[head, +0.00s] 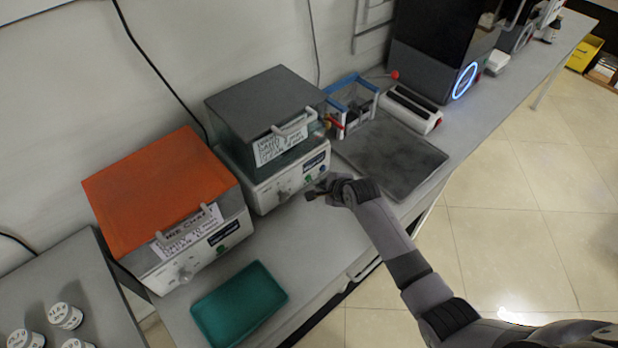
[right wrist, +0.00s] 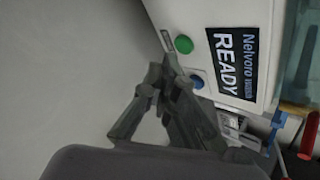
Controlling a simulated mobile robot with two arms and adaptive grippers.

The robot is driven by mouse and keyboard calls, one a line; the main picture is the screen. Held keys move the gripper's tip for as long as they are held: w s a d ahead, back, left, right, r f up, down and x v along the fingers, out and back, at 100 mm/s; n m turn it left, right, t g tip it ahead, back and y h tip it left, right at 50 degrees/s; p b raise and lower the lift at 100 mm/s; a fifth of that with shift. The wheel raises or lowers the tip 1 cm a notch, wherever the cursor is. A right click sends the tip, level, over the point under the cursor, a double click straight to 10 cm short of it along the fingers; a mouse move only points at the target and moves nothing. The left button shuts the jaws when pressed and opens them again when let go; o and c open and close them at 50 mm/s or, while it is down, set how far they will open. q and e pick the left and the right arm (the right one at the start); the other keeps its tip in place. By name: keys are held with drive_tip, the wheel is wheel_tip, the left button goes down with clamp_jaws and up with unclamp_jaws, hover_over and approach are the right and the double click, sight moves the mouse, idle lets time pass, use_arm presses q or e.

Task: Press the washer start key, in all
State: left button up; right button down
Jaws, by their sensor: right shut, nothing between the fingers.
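A white machine with a dark grey lid (head: 262,105) stands on the bench; its front has a knob, a dark label and small keys. In the right wrist view its white panel (right wrist: 190,18) shows a label (right wrist: 232,62) reading "Nelvoro" and "READY", a green key (right wrist: 184,44) and a blue key (right wrist: 197,82). My right gripper (head: 313,193) is shut and empty, just in front of this panel. In the right wrist view its fingertips (right wrist: 162,72) are close to the two keys; I cannot tell whether they touch the panel. My left gripper is not in view.
A similar machine with an orange lid (head: 155,185) stands to the left. A teal tray (head: 238,303) lies at the bench's front. A dark flat plate (head: 395,155), a blue-framed rack (head: 350,103) and a white block (head: 410,107) are to the right.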

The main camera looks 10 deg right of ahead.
idle(0.6)
drive_tip(key=shift+w+a, duration=0.25)
drive_tip(key=shift+w, duration=0.1)
drive_tip(key=shift+w+a, duration=0.25)
drive_tip(key=shift+w, duration=0.1)
idle(0.6)
idle(0.4)
drive_tip(key=shift+s+d+r+p, duration=0.1)
drive_tip(key=shift+s+d+p, duration=0.25)
drive_tip(key=shift+s+p, duration=0.35)
drive_tip(key=shift+d, duration=0.1)
